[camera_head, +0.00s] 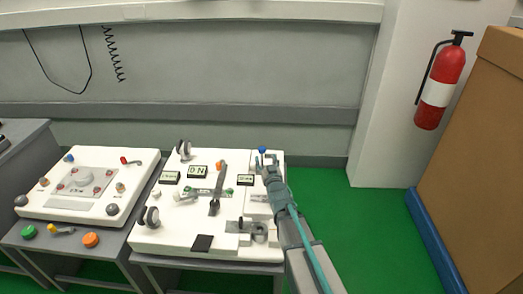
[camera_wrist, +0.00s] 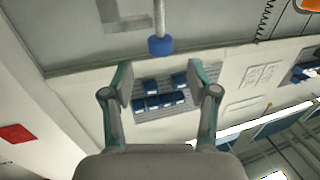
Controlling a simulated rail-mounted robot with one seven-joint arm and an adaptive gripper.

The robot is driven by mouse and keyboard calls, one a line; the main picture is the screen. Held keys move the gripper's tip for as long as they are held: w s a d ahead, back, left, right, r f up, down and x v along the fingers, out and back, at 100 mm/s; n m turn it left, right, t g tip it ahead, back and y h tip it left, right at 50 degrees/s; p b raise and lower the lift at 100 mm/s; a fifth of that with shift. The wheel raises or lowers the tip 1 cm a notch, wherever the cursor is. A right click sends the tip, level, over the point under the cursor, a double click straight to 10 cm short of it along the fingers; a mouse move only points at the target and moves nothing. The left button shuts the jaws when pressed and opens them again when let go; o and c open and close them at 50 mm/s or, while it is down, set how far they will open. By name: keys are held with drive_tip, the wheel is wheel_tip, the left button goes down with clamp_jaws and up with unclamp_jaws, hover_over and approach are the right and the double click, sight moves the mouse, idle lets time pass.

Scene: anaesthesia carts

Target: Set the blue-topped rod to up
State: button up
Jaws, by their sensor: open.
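The blue-topped rod shows in the head view as a round blue knob (camera_head: 262,150) at the back right of the white panel. In the wrist view, its grey shaft (camera_wrist: 159,18) enters from the top edge and ends in the blue knob (camera_wrist: 160,46). My gripper (camera_head: 266,161) is at the panel's back right, right by the knob. In the wrist view, my gripper (camera_wrist: 161,78) is open, its two fingers apart. The knob appears just beyond the fingertips, roughly centred across the gap, with nothing visibly held. The rod's base is hidden in the head view.
The white panel (camera_head: 175,238) carries levers, wheels and small displays (camera_head: 197,171). A second panel (camera_head: 48,185) with knobs stands to the left. A fire extinguisher (camera_head: 440,85) hangs on the right, beside a brown box (camera_head: 480,150). Green floor is clear right of my arm.

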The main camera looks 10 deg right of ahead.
sight(263, 152)
drive_tip(key=w, duration=0.7)
drive_tip(key=shift+w+a, duration=0.15)
drive_tip(key=shift+w, duration=0.05)
clamp_jaws()
